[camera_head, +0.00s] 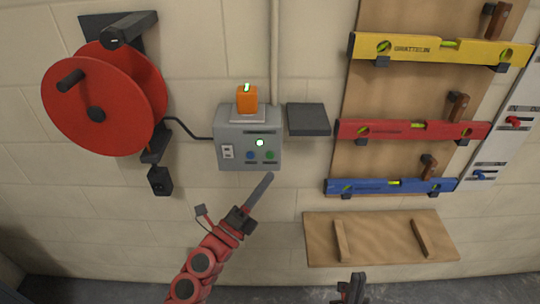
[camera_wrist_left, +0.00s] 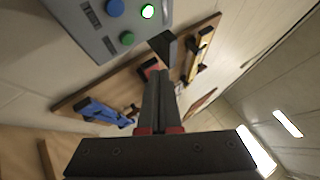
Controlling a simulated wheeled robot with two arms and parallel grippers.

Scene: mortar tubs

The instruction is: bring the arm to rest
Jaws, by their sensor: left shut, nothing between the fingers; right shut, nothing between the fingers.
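My left arm comes in from the bottom left of the head view. Its gripper (camera_head: 268,177) is shut and empty, with the fingertips just below the grey control box (camera_head: 231,154). In the left wrist view the closed fingers (camera_wrist_left: 158,100) point up the picture, with nothing between them. The control box (camera_wrist_left: 75,12) shows there at the upper left, apart from the fingers. It has a blue button, a green button and a lit green lamp. My right gripper (camera_head: 354,287) shows only in part at the bottom of the head view, shut and empty.
A red cable reel (camera_head: 85,100) hangs at the left. An orange device (camera_head: 247,100) stands on the control box, beside a dark shelf (camera_head: 308,120). Yellow (camera_head: 470,52), red (camera_head: 400,130) and blue (camera_head: 375,187) levels hang at the right, above a wooden board (camera_head: 380,240).

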